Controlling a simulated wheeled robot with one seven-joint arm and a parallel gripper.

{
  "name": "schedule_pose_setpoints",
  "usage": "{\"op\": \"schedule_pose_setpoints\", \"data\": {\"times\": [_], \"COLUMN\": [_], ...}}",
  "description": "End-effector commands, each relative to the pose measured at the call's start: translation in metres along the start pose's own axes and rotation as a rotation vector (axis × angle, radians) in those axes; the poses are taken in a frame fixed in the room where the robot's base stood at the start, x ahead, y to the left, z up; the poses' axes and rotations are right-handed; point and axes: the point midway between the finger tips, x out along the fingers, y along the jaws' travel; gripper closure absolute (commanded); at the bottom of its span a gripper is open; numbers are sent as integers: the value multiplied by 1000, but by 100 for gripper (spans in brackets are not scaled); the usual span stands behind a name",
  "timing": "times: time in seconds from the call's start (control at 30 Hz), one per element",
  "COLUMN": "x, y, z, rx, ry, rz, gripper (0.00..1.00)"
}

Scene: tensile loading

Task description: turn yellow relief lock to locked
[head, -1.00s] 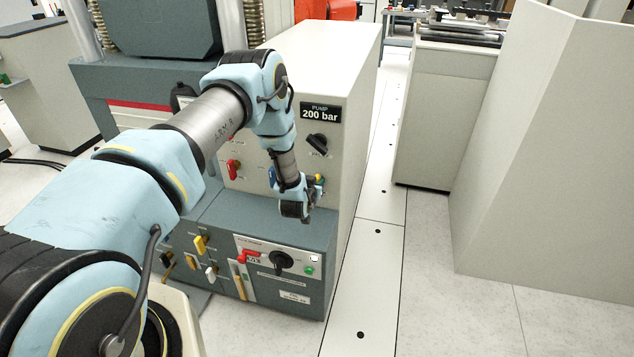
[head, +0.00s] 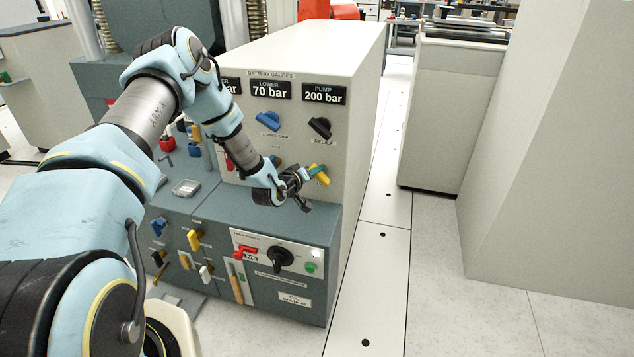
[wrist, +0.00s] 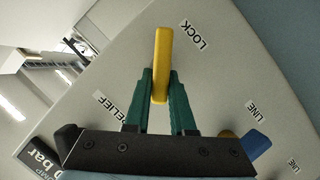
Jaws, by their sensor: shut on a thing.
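The yellow relief lock (head: 319,174) is a lever handle low on the right of the grey panel, below the black relief knob. In the wrist view the yellow lever (wrist: 162,60) stands upright in the picture, beside the printed word LOCK (wrist: 197,35). My gripper (head: 311,172) reaches it from the left and front. In the wrist view the green fingertips (wrist: 160,92) are shut on the lower part of the lever, one on each side. The lever's pivot is hidden.
The black relief knob (head: 320,127) is just above, and a blue knob (head: 268,121) sits to its left. A blue line handle (wrist: 257,143) is close by in the wrist view. The lower console (head: 310,225) juts out beneath.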

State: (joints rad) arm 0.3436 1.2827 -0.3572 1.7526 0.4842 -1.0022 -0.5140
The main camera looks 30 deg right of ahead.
Motion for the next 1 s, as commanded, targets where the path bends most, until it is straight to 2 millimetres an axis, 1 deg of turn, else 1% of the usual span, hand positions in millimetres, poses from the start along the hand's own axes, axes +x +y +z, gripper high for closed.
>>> {"op": "schedule_pose_setpoints", "data": {"times": [0.03,0.6,0.8,1.0], "x": [2,3,3,3], "y": [-8,-17,-18,-17], "z": [4,7,7,8], "rx": [-44,-528,-656,-740], "ry": [3,2,1,1], "rz": [15,217,271,305], "gripper": [100,100,100,100]}}
